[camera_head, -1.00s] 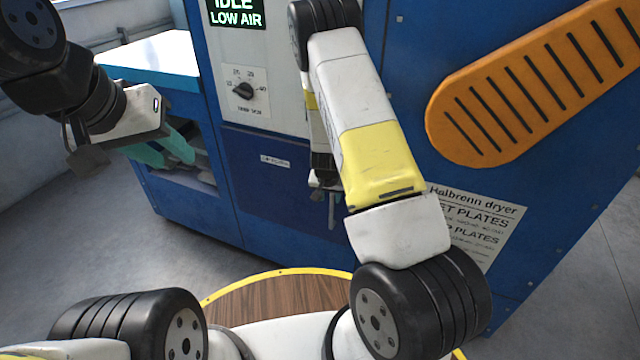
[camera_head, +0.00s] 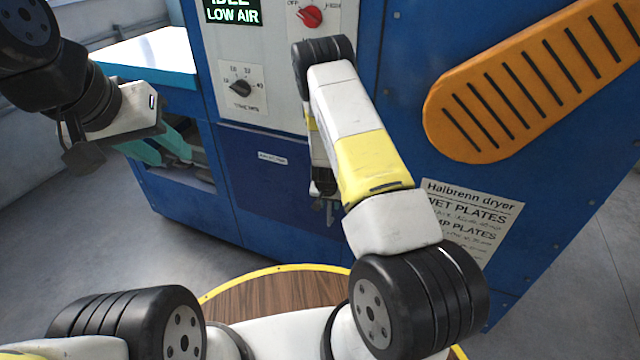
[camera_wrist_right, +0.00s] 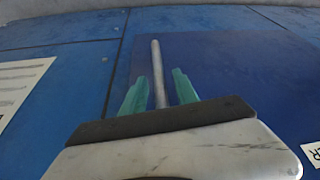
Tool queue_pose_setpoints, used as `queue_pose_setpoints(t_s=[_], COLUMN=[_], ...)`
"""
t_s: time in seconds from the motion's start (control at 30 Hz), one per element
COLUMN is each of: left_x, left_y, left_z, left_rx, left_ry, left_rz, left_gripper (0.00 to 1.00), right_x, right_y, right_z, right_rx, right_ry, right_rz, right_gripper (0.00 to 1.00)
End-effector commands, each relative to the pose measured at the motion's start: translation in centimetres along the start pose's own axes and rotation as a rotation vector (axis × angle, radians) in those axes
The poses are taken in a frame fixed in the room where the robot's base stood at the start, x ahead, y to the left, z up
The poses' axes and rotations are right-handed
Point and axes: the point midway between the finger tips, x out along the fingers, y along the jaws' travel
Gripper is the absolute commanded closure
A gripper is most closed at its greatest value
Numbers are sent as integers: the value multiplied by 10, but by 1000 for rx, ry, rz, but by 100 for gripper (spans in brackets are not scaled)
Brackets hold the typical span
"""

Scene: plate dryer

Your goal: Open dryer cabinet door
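The dryer cabinet door is a dark blue panel (camera_head: 270,185) with a small white label, low on the blue machine; it looks shut. Its metal bar handle shows in the right wrist view (camera_wrist_right: 157,75). My right gripper (camera_wrist_right: 159,90) is open, with one green finger on each side of the bar and small gaps beside it. In the head view, my right arm hides most of this gripper. My left gripper (camera_head: 172,145) has teal fingers that look apart and empty, in front of the machine's left part.
A red knob (camera_head: 310,16) and a black timer dial (camera_head: 240,87) sit on the panel above the door. An orange slotted guard (camera_head: 530,80) and a white sign (camera_head: 470,215) are at right. A round wooden top (camera_head: 265,300) lies below; grey floor (camera_head: 90,215) is clear at left.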

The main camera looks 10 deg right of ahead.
Motion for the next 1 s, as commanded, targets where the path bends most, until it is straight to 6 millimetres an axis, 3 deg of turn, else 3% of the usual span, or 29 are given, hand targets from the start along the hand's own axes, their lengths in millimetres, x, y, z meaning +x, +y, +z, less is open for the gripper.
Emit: queue_pose_setpoints(t_s=[0.03, 0.17, 1.0], left_x=[0, 0, 0], left_y=[0, 0, 0], left_z=[0, 0, 0], left_rx=[0, 0, 0], left_ry=[0, 0, 0], left_rz=[0, 0, 0], left_gripper=[64, 64, 64], right_x=[0, 0, 0], right_y=[0, 0, 0], right_z=[0, 0, 0], right_rx=[0, 0, -1], right_ry=[0, 0, -1], right_rz=[0, 0, 0], right_gripper=[74, 99, 100])
